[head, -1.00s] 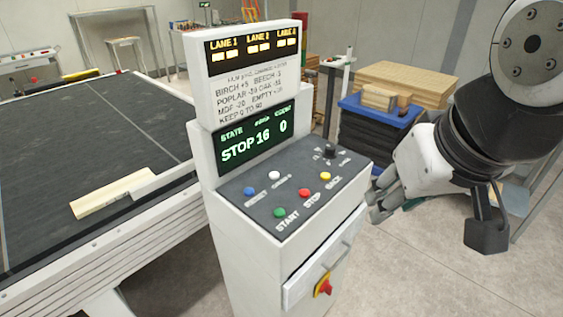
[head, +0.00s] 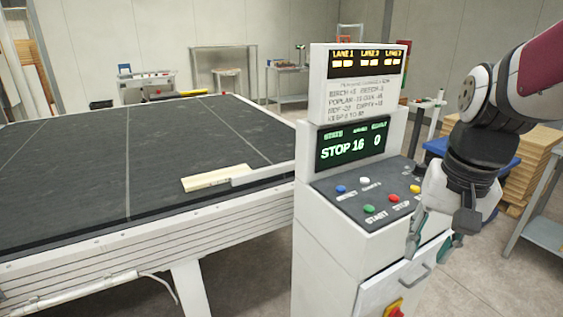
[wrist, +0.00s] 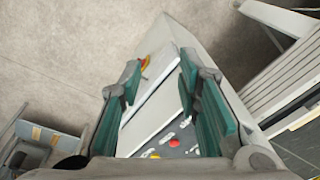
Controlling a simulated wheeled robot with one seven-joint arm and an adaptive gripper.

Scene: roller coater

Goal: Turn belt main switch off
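The main switch (head: 394,309), a red knob on a yellow plate, is low on the front of the white control console (head: 325,240), cut by the bottom edge of the head view. In the wrist view the switch (wrist: 145,63) shows as a small red and yellow part beyond the fingertips; its exact knob angle cannot be told. My gripper (head: 432,243) points down at the console's front right, above the switch's height. In the wrist view my gripper (wrist: 160,78) is open and empty, its green-padded fingers wide apart. It appears clear of the switch.
The console display (head: 352,146) reads STOP 16 0. Coloured buttons (head: 394,199) sit on the sloped panel, with a drawer handle (head: 420,277) below. A dark belt table (head: 80,170) carrying a wooden piece (head: 215,178) is left. Stacked boards (head: 530,165) stand right; floor in front is open.

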